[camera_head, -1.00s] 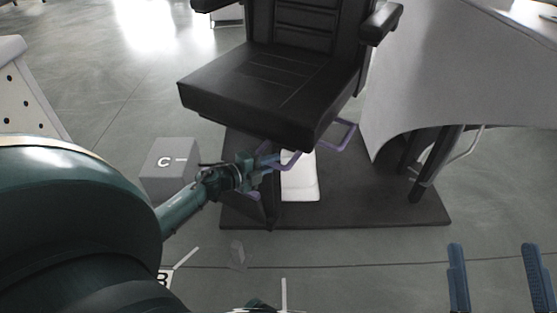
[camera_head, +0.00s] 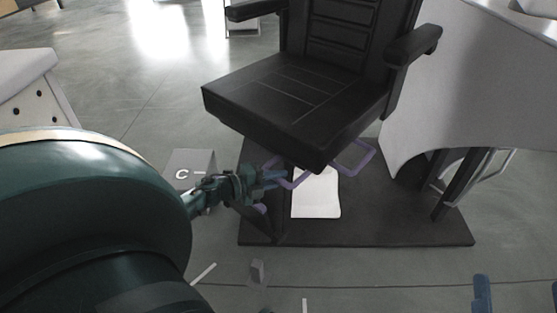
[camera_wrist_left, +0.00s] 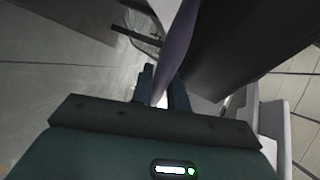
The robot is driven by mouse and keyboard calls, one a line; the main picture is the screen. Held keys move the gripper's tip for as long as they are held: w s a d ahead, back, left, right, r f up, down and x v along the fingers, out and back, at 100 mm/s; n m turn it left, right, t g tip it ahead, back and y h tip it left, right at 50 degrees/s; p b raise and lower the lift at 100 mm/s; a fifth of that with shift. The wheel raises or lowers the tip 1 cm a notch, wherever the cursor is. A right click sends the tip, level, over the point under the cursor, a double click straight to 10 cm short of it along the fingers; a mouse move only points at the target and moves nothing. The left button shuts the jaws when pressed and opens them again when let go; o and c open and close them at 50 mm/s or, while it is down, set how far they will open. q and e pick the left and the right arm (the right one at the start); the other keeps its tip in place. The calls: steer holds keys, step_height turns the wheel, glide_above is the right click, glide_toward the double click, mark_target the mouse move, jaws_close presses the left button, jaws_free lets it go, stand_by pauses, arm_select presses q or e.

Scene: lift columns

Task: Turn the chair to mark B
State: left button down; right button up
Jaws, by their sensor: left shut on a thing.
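The black chair (camera_head: 290,100) stands above a dark base plate (camera_head: 400,232), its seat's front corner toward me. Purple bars (camera_head: 360,158) loop out beneath the seat. My left gripper (camera_head: 277,178) is shut on the left purple bar, under the seat's left front side. In the left wrist view the purple bar (camera_wrist_left: 177,45) runs between my left fingers (camera_wrist_left: 164,92). My right gripper (camera_head: 518,294) shows only as two blue fingertips, wide apart and empty, at the bottom right. A grey block marked C (camera_head: 185,162) stands left of the chair. Mark B is not in view.
A white curved panel (camera_head: 460,95) with dark legs stands close on the chair's right. A white sheet (camera_head: 315,197) lies on the base plate. A small grey block (camera_head: 257,271) and white stripes lie on the floor in front. A white piece with holes (camera_head: 25,95) stands at left.

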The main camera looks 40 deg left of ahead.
arm_select(q)
steer(key=shift+w+a+r, duration=0.1)
steer(key=c, duration=1.4)
jaws_free()
steer(key=shift+o, duration=0.2)
